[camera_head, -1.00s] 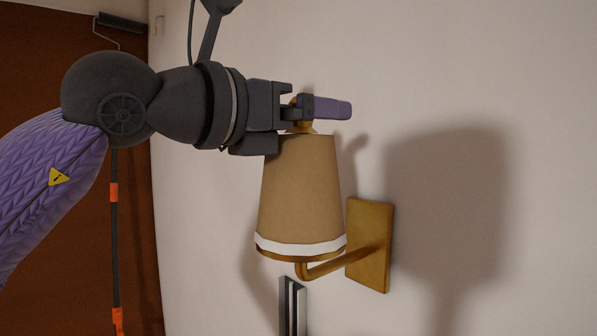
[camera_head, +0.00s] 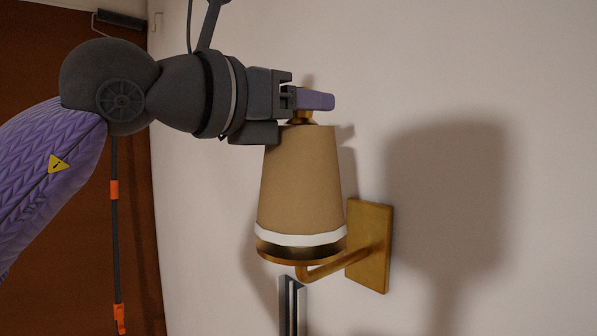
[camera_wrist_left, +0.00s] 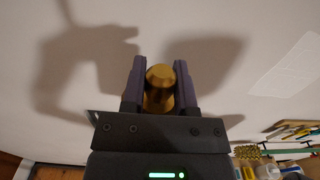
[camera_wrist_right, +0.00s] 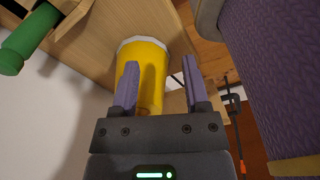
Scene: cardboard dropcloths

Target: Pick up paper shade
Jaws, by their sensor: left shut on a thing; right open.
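The tan paper shade (camera_head: 302,180) with a white band at its lower edge is upright at the brass wall lamp (camera_head: 370,245). A gap shows between the band and the brass ring beneath it, so the shade is a little above that ring. My left gripper (camera_head: 316,100) comes in from the left at the top of the shade. It is shut on the brass knob above the shade. The left wrist view shows the brass knob (camera_wrist_left: 160,88) between its fingers. My right gripper (camera_wrist_right: 158,82) is open, seen only in the right wrist view.
The pale wall is close behind the lamp. A yellow container (camera_wrist_right: 150,62) with a white rim is beyond my right fingers, on or by a wooden surface (camera_wrist_right: 95,45). A green handle (camera_wrist_right: 28,40) is at the left there. A roller (camera_head: 120,21) hangs at the upper left.

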